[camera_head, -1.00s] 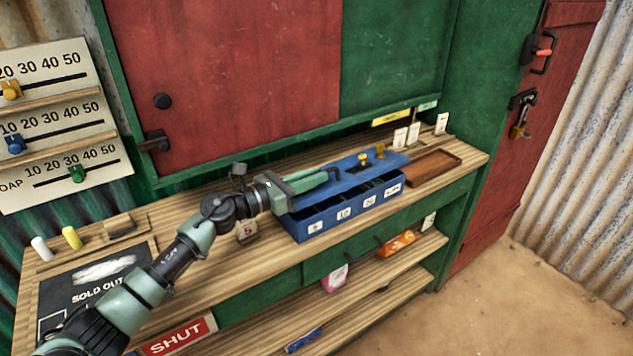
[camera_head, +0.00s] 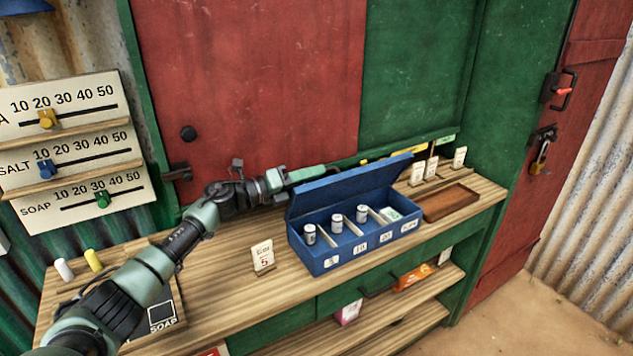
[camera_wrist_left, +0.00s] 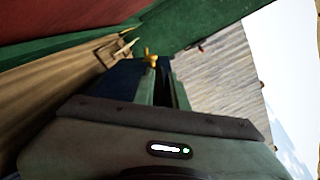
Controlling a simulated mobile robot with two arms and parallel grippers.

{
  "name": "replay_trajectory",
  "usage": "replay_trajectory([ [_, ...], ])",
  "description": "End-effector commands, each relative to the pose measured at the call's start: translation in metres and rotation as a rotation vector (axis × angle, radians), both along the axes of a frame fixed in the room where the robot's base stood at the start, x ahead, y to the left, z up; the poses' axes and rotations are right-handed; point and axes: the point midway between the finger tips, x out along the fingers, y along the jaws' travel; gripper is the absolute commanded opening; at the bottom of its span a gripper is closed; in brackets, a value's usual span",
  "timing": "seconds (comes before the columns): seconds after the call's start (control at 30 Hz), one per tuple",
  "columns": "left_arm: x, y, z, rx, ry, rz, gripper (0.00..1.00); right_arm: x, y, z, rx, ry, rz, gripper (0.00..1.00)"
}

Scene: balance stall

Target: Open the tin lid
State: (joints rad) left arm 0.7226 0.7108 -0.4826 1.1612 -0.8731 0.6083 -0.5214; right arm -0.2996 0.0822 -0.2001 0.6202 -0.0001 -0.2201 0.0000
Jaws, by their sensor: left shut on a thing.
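The blue tin (camera_head: 330,260) stands on the wooden counter. Its blue lid (camera_head: 350,185) is raised and tilted back on the far side. Inside are small metal cylinders (camera_head: 336,224) and a pale green packet (camera_head: 390,214), split by dividers. My left gripper (camera_head: 312,173) reaches in behind the raised lid from the left; its fingertips are partly hidden by it. It is shut on the lid. In the left wrist view, a yellow knob (camera_wrist_left: 151,58) shows just beyond the fingers, near a dark blue surface. My right gripper is out of view.
A small card marked 5 (camera_head: 263,256) stands left of the tin. A brown tray (camera_head: 450,203) lies to its right, with several white cards (camera_head: 431,169) behind. The red and green shutter (camera_head: 250,80) rises close behind the counter. A drawer handle (camera_head: 380,286) sticks out below.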

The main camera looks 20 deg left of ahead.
Motion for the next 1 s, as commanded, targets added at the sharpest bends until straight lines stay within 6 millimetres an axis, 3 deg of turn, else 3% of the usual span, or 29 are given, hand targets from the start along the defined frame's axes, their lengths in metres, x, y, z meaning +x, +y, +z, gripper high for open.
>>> replay_trajectory([
  [0.73, 0.0056, 0.0087, -0.0006, 0.008, -0.002, 0.005, 0.0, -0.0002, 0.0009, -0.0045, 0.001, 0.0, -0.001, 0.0],
  [0.77, 0.0056, 0.0088, -0.0007, 0.008, -0.002, 0.005, 0.2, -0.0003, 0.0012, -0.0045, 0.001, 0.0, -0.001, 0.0],
  [0.8, 0.0056, 0.0087, -0.0008, 0.008, -0.002, 0.005, 0.31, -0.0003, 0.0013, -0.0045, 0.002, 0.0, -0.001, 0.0],
  [1.0, 0.0053, 0.0076, -0.0003, 0.006, -0.002, 0.003, 0.33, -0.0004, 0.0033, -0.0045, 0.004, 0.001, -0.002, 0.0],
])
